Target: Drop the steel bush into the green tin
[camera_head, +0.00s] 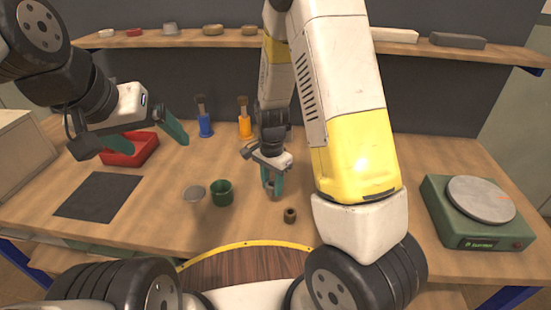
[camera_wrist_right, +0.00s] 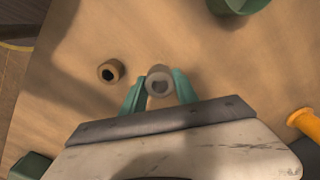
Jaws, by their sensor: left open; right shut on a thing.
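The steel bush (camera_wrist_right: 159,80) is a short grey ring, held between the fingertips of my right gripper (camera_wrist_right: 160,92). In the head view my right gripper (camera_head: 272,184) points down over the middle of the table, right of the green tin, and mostly hides the bush. The green tin (camera_head: 222,194) stands upright and open on the table; part of it shows at the top of the right wrist view (camera_wrist_right: 238,5). My left gripper (camera_head: 152,136) is open and empty, above the red tray at the left.
A brown bush (camera_head: 290,215) stands near my right gripper. A dark mat (camera_head: 98,196) and red tray (camera_head: 130,151) are at left. Blue (camera_head: 204,122) and orange (camera_head: 244,124) holders stand behind; a green scale (camera_head: 478,235) is at right.

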